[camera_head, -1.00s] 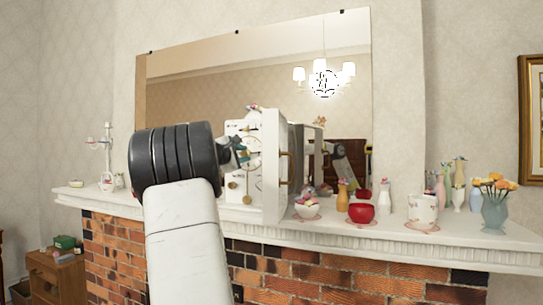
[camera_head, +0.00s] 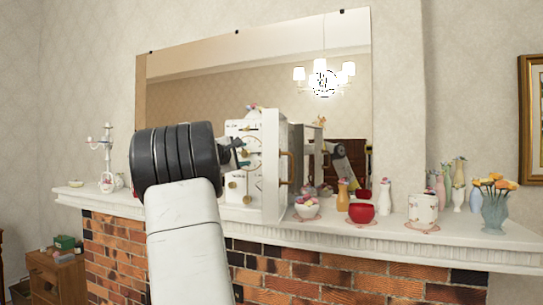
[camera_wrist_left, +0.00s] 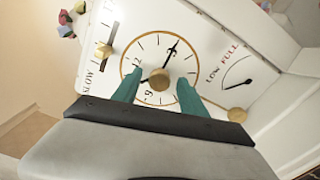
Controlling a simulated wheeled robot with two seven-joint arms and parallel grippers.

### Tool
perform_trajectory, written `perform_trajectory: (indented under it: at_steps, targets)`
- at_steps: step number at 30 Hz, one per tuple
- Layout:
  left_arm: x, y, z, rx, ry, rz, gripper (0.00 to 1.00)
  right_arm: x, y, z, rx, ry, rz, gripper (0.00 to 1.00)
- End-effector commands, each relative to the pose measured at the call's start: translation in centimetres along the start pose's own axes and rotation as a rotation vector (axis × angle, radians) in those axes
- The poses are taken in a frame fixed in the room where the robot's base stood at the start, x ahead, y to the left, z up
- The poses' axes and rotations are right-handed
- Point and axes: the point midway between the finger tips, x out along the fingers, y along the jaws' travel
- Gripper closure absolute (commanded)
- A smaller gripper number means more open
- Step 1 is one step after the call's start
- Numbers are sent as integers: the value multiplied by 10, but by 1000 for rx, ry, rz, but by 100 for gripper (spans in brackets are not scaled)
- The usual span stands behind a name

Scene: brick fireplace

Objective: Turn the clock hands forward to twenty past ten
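The clock (camera_head: 243,132) is a white box on the mantel, its door (camera_head: 271,165) standing open at the right. In the left wrist view its round white dial (camera_wrist_left: 168,58) has a gold rim. A gold knob (camera_wrist_left: 158,79) sits at the dial's centre, and a black hand (camera_wrist_left: 171,50) points to the upper right. In the head view the left gripper (camera_head: 240,152) is before the clock face, partly hidden by my wrist. My right gripper is out of view.
The mantel (camera_head: 330,232) carries a floral bowl (camera_head: 307,208), a red pot (camera_head: 361,213), a white cup (camera_head: 423,208) and vases (camera_head: 495,213) right of the clock. A candelabrum (camera_head: 106,160) stands at the left. A mirror (camera_head: 200,95) is behind.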

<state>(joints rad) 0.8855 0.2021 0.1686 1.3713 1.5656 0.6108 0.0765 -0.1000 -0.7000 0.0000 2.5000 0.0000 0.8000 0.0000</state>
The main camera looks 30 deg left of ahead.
Motion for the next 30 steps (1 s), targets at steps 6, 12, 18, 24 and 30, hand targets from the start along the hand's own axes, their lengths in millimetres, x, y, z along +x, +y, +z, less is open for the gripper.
perform_trajectory:
  at_steps: [6,12,18,24,30]
  targets:
    - [-4,1,0,0,1,0,50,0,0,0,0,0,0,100]
    - [-35,1,0,2,3,1,50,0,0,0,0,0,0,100]
    - [-66,0,0,1,2,0,50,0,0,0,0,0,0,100]
    - [-78,0,0,0,1,0,50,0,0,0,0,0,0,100]
    - [-78,0,0,0,0,0,50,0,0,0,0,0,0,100]
